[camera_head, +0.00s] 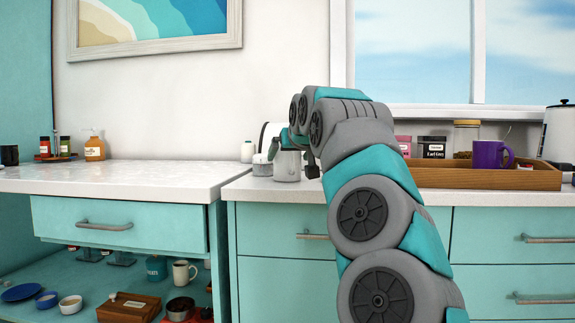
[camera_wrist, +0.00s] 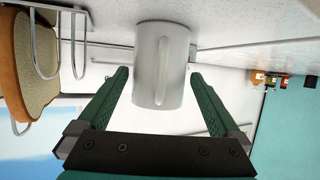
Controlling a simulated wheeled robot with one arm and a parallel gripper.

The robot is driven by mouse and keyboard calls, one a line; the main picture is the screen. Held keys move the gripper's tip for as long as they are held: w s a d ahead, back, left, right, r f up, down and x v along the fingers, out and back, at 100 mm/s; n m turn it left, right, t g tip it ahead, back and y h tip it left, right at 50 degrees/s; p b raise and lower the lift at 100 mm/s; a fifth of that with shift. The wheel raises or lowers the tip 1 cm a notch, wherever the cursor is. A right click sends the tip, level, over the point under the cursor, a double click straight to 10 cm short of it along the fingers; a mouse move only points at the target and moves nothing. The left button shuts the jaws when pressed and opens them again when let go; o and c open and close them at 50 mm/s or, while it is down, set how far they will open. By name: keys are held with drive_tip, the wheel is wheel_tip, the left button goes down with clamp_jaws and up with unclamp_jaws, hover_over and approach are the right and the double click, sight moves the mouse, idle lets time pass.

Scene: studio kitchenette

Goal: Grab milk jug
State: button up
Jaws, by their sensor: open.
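The milk jug (camera_head: 287,168) is a light grey-white vessel standing on the white counter, left of the wooden tray. In the wrist view the jug (camera_wrist: 174,92) shows its side and a vertical handle. My gripper (camera_head: 291,141) is at the jug's upper part in the head view, with my arm reaching in from the right. In the wrist view my gripper (camera_wrist: 158,78) is open, with one green finger on each side of the jug. Gaps show between the fingers and the jug, so it is not clamped.
A small white container (camera_head: 262,166) stands just left of the jug. A white bottle (camera_head: 247,152) is farther left. The wooden tray (camera_head: 485,178) at right carries a purple mug (camera_head: 490,155) and tea boxes. The left counter (camera_head: 130,176) is mostly clear.

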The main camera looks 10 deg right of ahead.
sight(290, 154)
drive_tip(key=shift+p+x, duration=0.35)
drive_tip(key=shift+x, duration=1.25)
drive_tip(key=shift+c, duration=0.2)
drive_tip(key=c, duration=1.5)
drive_tip(key=shift+r, duration=0.15)
drive_tip(key=shift+c, duration=0.2)
